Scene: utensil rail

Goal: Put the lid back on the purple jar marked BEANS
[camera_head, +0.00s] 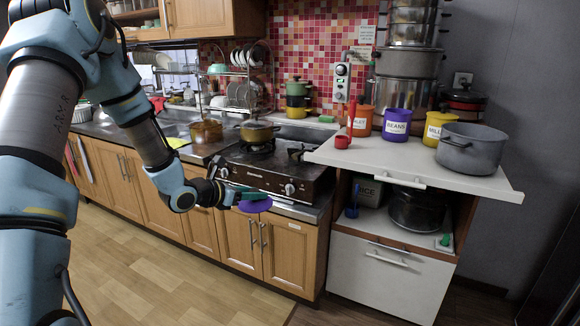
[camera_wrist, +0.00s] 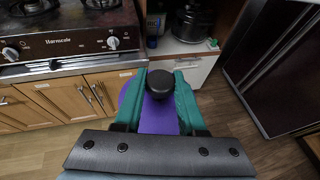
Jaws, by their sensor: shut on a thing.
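My gripper (camera_head: 242,196) is shut on a purple lid (camera_head: 256,205) and holds it in the air in front of the stove's front edge. In the wrist view the purple lid (camera_wrist: 158,122) lies between the green fingers, with a black knob on top. The purple jar marked BEANS (camera_head: 397,125) stands upright on the white counter to the right, well apart from my gripper. No lid is visible on the jar; its inside is hidden.
An orange jar (camera_head: 360,120) and a yellow jar (camera_head: 436,128) flank the purple jar. The white counter's (camera_head: 400,165) front strip is clear. The stove (camera_head: 270,172) is behind my gripper.

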